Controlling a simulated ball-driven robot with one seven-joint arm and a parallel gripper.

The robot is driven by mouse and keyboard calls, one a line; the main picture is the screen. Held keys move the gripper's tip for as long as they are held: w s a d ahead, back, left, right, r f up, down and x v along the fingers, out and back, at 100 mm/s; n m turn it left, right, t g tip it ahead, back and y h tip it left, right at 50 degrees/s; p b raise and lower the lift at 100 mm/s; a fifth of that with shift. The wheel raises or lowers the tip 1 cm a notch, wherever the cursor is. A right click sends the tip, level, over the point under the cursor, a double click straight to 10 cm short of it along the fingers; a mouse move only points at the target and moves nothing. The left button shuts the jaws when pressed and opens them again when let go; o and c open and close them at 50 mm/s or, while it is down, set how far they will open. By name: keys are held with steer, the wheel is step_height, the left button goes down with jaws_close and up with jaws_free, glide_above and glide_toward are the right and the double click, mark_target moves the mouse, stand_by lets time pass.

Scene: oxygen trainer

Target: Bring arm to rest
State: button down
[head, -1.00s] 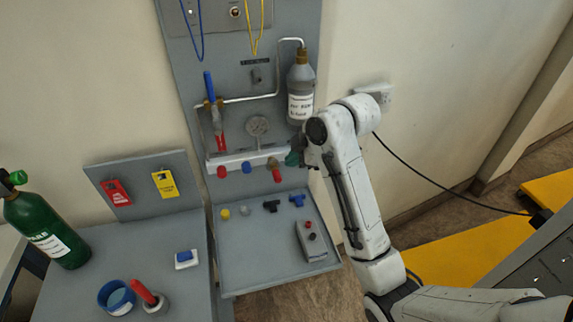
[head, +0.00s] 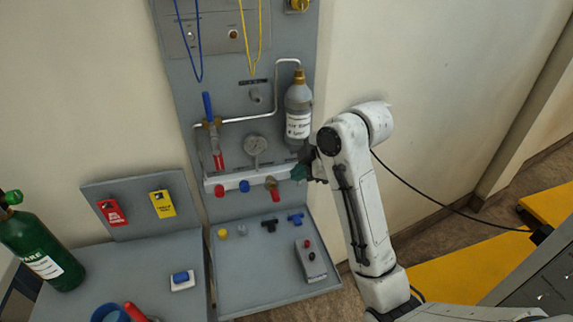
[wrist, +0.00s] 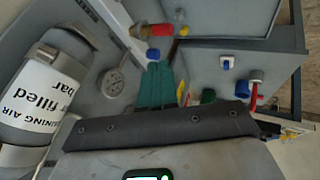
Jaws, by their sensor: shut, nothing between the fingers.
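My arm reaches up in front of the grey oxygen panel (head: 232,88) in the head view. My gripper (head: 299,172) has teal fingers and is at the right end of the white manifold bar (head: 230,182), just below the grey labelled bottle (head: 298,110). In the wrist view the gripper's teal fingers (wrist: 155,86) lie together with nothing between them. The red-handled valve fitting (wrist: 150,30) shows beyond the fingertips. I cannot tell whether the fingertips touch anything.
The panel carries a gauge (head: 255,146) and a blue-handled valve (head: 209,112). A grey shelf (head: 258,275) below holds small knobs and a control box (head: 310,259). A green cylinder (head: 38,250) stands at left. A black cable (head: 440,205) runs along the right wall.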

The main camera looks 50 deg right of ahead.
steer(key=s+a+f+m+g+y, duration=0.1)
steer(key=s+a+f+m+g, duration=0.2)
steer(key=a+f, duration=0.4)
steer(key=s+a+f+m, duration=0.3)
steer(key=s+a+f, duration=0.25)
steer(key=f, duration=0.25)
steer(key=s+a+f+m+g+h, duration=0.1)
steer(key=s+f+m, duration=0.1)
steer(key=s+f, duration=0.2)
steer(key=s+a+f+m+g, duration=0.2)
steer(key=s+f, duration=0.2)
steer(key=s, duration=0.6)
steer(key=shift+s+h, duration=0.4)
